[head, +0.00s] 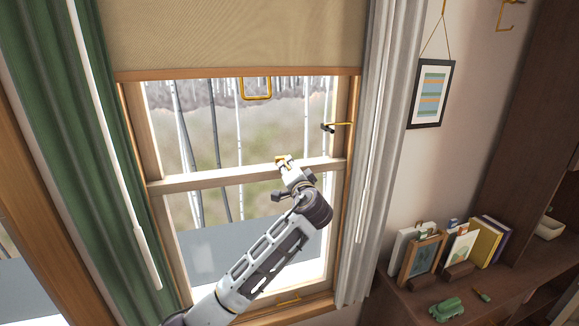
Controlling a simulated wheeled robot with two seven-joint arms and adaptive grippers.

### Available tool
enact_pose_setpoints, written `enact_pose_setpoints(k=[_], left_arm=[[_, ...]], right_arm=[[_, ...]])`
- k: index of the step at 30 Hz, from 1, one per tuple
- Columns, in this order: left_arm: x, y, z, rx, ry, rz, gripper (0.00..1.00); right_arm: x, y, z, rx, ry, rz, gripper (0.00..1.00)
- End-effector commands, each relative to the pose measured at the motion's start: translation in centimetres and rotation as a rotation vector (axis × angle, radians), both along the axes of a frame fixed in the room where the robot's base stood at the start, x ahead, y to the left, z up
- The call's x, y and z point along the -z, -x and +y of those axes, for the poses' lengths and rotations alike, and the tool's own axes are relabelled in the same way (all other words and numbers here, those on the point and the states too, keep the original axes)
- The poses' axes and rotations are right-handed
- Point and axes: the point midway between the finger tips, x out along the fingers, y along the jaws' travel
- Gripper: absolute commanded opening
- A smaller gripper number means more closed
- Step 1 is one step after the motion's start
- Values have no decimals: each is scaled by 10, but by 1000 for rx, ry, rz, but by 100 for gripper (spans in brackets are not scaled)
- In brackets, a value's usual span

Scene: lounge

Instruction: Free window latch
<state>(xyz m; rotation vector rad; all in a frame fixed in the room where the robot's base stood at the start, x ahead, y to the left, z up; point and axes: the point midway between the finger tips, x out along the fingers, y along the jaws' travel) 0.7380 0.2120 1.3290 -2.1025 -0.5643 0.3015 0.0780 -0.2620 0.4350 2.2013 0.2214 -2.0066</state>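The sash window (163,185) stands in front of me, with a wooden frame and a pale horizontal meeting rail (215,178). A small gold latch (282,160) shows at the top of this rail, right of its middle. My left gripper (288,168) comes up from below and has its tips at the latch, partly covering it. Whether the fingers hold the latch or only touch it, and how far apart they are, is too small to tell. My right gripper is not in view.
A beige blind (230,35) with a gold pull (257,96) covers the window top. A gold arm with a dark end (340,124) juts from the right frame. Green (75,130) and grey curtains (380,130) flank it. A cabinet (405,305) with frames and books stands right.

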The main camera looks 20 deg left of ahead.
Motion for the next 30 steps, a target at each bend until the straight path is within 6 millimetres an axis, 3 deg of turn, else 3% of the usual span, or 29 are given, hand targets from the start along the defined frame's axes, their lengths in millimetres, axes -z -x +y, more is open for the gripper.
enact_pose_setpoints(k=[15, 23, 30], left_arm=[[1, -9, 5, 0, 0, 0, 33], [1, -8, 5, 0, 0, 0, 0], [0, -8, 5, 1, 0, 0, 0]], right_arm=[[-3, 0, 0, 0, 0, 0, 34], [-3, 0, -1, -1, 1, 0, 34], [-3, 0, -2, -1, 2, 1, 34]])
